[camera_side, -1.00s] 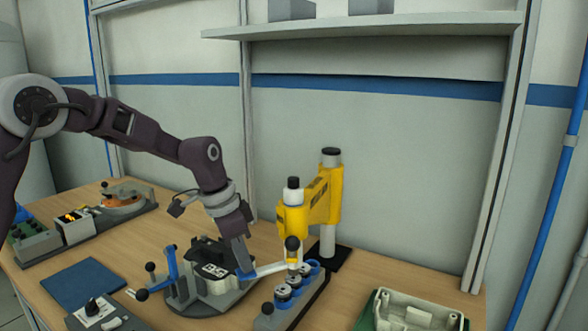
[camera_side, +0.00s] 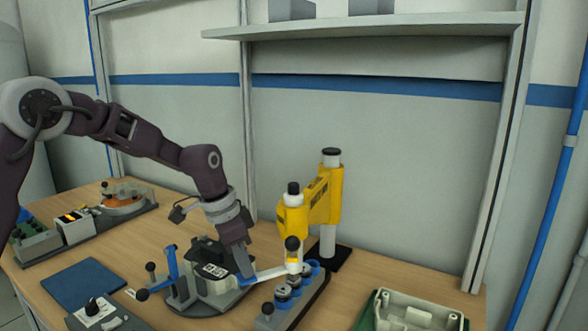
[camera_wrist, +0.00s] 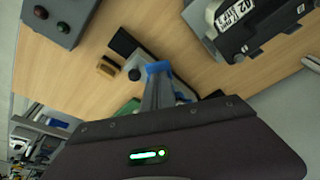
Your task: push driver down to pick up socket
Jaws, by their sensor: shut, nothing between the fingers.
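The yellow driver (camera_side: 318,203) stands upright on a post at the bench's back, with a black cap (camera_side: 293,188) on top and a black ball knob (camera_side: 291,243) at its front. A white lever (camera_side: 272,272) reaches left from its lower part. Below it, a dark rack (camera_side: 303,303) holds several sockets with blue rings (camera_side: 283,292). My gripper (camera_side: 246,281) is shut and empty, its blue tips at the lever's left end; exact contact is unclear. The closed tips also show in the wrist view (camera_wrist: 158,68). The driver's lower end is partly hidden by the knob.
A round grey fixture (camera_side: 205,290) with a black labelled unit (camera_side: 212,258) and blue clamp (camera_side: 170,265) stands just left of my gripper. A pale housing (camera_side: 415,312) lies at front right. A blue mat (camera_side: 84,284) lies at left.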

